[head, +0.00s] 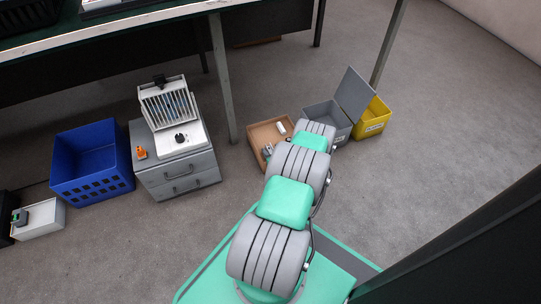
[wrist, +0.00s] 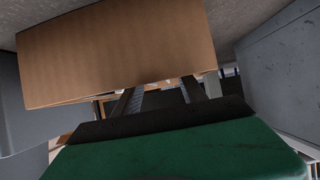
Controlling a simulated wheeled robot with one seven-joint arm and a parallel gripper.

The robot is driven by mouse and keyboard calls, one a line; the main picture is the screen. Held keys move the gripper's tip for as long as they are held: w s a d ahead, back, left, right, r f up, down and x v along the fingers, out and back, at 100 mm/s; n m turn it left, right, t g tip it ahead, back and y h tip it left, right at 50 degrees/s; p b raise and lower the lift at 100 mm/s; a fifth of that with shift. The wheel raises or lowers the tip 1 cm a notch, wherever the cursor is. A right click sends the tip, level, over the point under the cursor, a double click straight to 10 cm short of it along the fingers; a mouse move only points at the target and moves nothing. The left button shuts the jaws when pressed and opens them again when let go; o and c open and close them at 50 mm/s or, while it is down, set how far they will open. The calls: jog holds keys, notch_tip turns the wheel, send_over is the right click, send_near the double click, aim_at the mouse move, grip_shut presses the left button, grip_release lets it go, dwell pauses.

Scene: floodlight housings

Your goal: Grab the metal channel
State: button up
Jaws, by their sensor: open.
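I cannot make out the metal channel for certain in either view. In the head view, a small grey item (head: 267,150) and a white piece (head: 281,128) lie in the brown open box (head: 256,134); I cannot tell whether the grey item is the channel. My gripper (wrist: 160,92) shows in the wrist view as a green body with two dark fingers, spread apart, with nothing clearly between them. A brown panel (wrist: 115,52), apparently the box's wall, fills much of the upper wrist view and hides what is behind it. In the head view my arm covers the box's right part.
A grey lidded bin (head: 345,115) and a yellow bin (head: 373,118) stand right of the box. A grey surface (wrist: 280,70) is close on the right in the wrist view. A table leg (head: 222,80), drawer cabinet (head: 180,172) and blue crate (head: 88,165) are to the left.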

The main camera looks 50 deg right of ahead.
jog(key=shift+w+d+f, duration=0.25)
jog(key=shift+w+f, duration=0.05)
jog(key=shift+w, duration=0.25)
jog(key=shift+c, duration=0.2)
grip_shut()
